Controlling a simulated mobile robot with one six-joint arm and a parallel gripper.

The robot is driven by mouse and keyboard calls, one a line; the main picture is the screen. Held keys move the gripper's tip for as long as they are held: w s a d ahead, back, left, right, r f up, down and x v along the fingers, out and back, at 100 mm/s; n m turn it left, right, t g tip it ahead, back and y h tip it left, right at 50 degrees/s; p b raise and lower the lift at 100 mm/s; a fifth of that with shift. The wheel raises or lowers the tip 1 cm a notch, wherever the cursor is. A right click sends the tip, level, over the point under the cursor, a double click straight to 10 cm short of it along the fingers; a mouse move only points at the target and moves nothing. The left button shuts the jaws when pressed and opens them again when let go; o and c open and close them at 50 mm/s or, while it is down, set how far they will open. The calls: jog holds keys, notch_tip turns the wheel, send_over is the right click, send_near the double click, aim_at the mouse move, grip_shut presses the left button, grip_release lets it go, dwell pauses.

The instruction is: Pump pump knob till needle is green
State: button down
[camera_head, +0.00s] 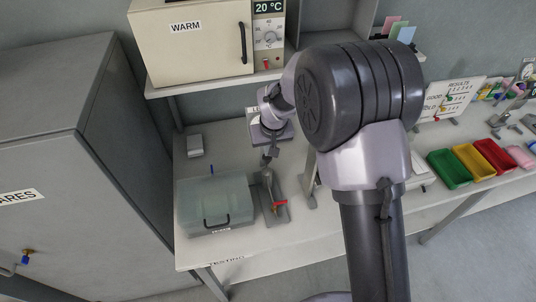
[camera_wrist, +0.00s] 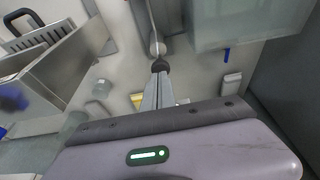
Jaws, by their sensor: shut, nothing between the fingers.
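The pump (camera_head: 274,212) stands on the bench, a grey device with a red lever (camera_head: 281,204) low on its front. Its rounded grey knob (camera_head: 266,175) is at the top, just below my gripper (camera_head: 267,157). In the wrist view my gripper (camera_wrist: 158,68) has its fingers together, with nothing between them. A pale round knob (camera_wrist: 157,48) on a thin rod lies just beyond the fingertips there. I cannot tell whether they touch. No gauge needle can be made out in either view; my arm hides part of the bench behind the pump.
A box with a translucent lid (camera_head: 215,192) and black handle stands close left of the pump. A small pale box (camera_head: 195,145) lies behind it. A heater marked WARM (camera_head: 195,45) sits on the shelf above. Coloured trays (camera_head: 448,170) are at the right.

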jog(key=v, duration=0.7)
jog(key=shift+p, duration=0.45)
